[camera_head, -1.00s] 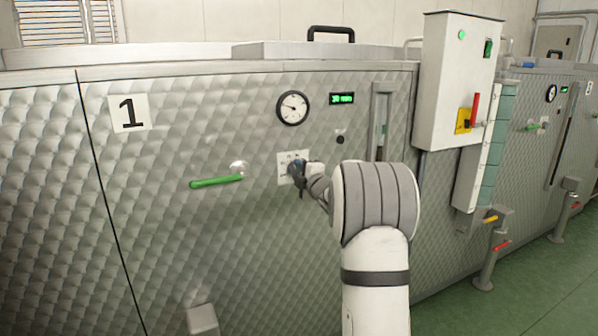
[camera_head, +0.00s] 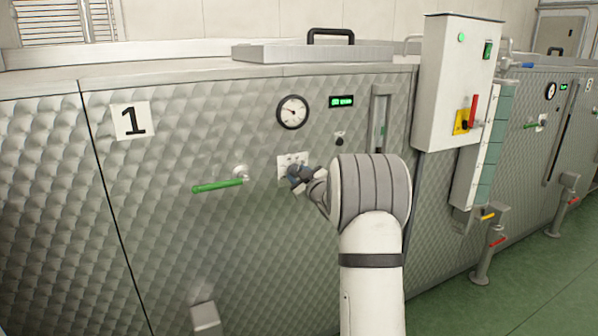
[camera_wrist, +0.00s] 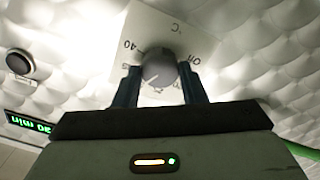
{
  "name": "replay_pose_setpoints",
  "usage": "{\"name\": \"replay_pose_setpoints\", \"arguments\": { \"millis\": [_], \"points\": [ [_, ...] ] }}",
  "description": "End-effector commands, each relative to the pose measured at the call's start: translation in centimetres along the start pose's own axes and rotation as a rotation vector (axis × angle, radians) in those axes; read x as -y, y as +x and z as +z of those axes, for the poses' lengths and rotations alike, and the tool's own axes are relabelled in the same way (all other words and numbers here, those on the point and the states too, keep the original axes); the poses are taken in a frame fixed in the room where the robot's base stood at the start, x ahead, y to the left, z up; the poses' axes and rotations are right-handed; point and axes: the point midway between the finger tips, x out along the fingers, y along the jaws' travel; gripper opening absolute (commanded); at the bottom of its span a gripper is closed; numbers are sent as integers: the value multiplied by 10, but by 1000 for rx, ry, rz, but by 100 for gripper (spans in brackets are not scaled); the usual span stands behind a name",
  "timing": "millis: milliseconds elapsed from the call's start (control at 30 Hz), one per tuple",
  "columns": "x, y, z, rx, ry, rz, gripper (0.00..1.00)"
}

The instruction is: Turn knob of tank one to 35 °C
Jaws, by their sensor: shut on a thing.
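Tank one is the quilted metal tank with the number 1 plate (camera_head: 132,120). Its temperature knob (camera_wrist: 159,68) is a grey round knob on a white dial plate (camera_wrist: 146,28) marked in °C, with "40" and "Off" readable. The dial plate also shows in the head view (camera_head: 284,163). My gripper (camera_wrist: 160,82) has its two dark fingers shut on the knob, one on each side. In the head view my gripper (camera_head: 300,177) covers the knob. A light pointer line shows on the knob's face, but its exact setting cannot be read.
A green-handled lever (camera_head: 218,186) sticks out left of the dial. A round gauge (camera_head: 293,111), a green display (camera_head: 342,101) and a small black knob (camera_head: 339,141) sit above. A control cabinet (camera_head: 455,85) stands to the right.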

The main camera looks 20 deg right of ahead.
Motion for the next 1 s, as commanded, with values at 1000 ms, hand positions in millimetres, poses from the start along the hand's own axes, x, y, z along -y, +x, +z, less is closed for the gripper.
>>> {"name": "replay_pose_setpoints", "arguments": {
  "millis": [1000],
  "points": [
    [3,0,2,6,566,-4,15]
  ]
}}
